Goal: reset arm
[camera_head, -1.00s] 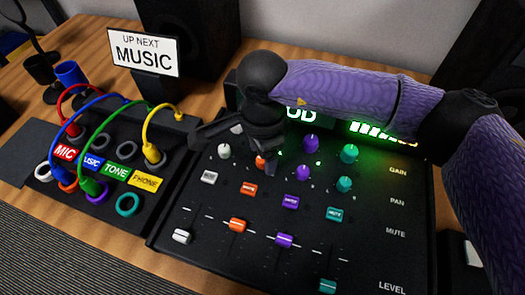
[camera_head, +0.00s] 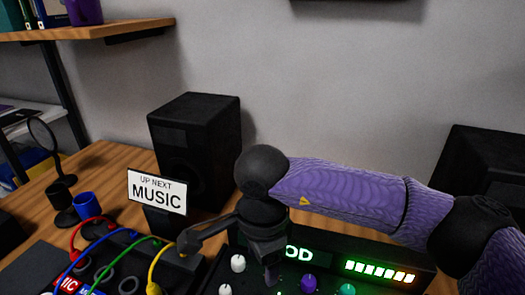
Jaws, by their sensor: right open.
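My right arm in its purple sleeve comes in from the right. My right gripper (camera_head: 229,258) hangs over the back left of the black mixer (camera_head: 335,249), with its dark fingers spread and nothing between them. One finger reaches left toward the patch box (camera_head: 182,262), and the other points down in front of the mixer's green display, hiding part of its text. I cannot tell whether either finger touches anything. My left gripper is out of view.
Red, blue, green and yellow cables (camera_head: 160,262) arch over the patch box. A "MUSIC" sign (camera_head: 157,192) stands behind it. Black speakers (camera_head: 195,140) stand at the back left and right. A blue cup (camera_head: 84,205) is at left.

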